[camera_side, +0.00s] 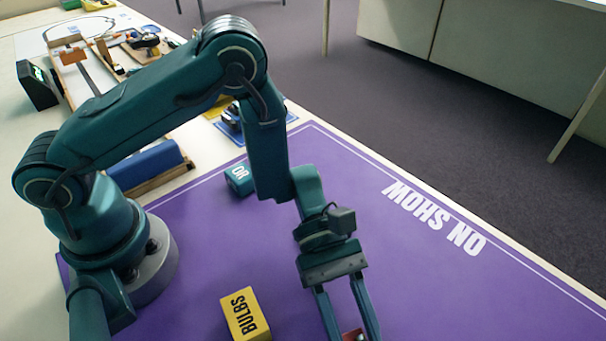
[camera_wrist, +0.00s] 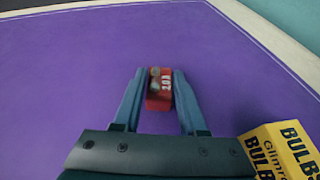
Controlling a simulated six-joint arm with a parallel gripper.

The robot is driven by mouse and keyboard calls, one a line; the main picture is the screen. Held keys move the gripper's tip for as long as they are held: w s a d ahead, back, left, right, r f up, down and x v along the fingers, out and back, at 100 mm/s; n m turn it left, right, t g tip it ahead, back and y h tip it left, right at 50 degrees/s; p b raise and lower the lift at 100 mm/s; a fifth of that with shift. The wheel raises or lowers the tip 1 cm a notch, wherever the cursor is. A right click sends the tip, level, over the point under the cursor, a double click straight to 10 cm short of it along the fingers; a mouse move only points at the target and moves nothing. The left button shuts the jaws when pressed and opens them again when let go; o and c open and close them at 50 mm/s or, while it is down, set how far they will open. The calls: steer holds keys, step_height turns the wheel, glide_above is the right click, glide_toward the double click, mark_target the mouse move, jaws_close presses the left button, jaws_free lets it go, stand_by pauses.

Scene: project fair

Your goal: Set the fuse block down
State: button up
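The fuse block, a small red block with white print (camera_wrist: 160,98), is between the two fingertips of my gripper (camera_wrist: 159,84) in the wrist view. Both fingers lie against its sides, so my gripper is shut on it. In the side view only the top of the fuse block (camera_side: 353,334) shows at the bottom edge, between the fingers of my gripper (camera_side: 351,325). Its lower part is cut off there. Whether its underside touches the purple mat (camera_side: 420,270) cannot be told.
A yellow BULBS box (camera_side: 244,314) lies left of my gripper in the side view and at lower right in the wrist view (camera_wrist: 285,150). A teal block (camera_side: 239,180) sits farther back. A blue block (camera_side: 148,165) is near my base. The mat around the fuse block is clear.

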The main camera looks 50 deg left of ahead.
steer(key=shift+o, duration=1.2)
steer(key=shift+r, duration=0.1)
steer(key=v, duration=1.1)
steer(key=shift+w+a+r, duration=0.15)
steer(key=shift+a+r, duration=0.15)
steer(key=shift+a, duration=0.15)
steer(key=s+a+r+m+t+y, duration=0.3)
steer(key=a+r+m+t+y, duration=0.2)
steer(key=a, duration=0.3)
steer(key=s+a+r+m+t+y, duration=0.2)
steer(key=a+r+m+t+y, duration=0.3)
steer(key=a+m+y, duration=0.2)
steer(key=shift+s+a+r+m+t, duration=0.4)
steer(key=shift+a+m, duration=0.1)
steer(key=shift+m, duration=0.2)
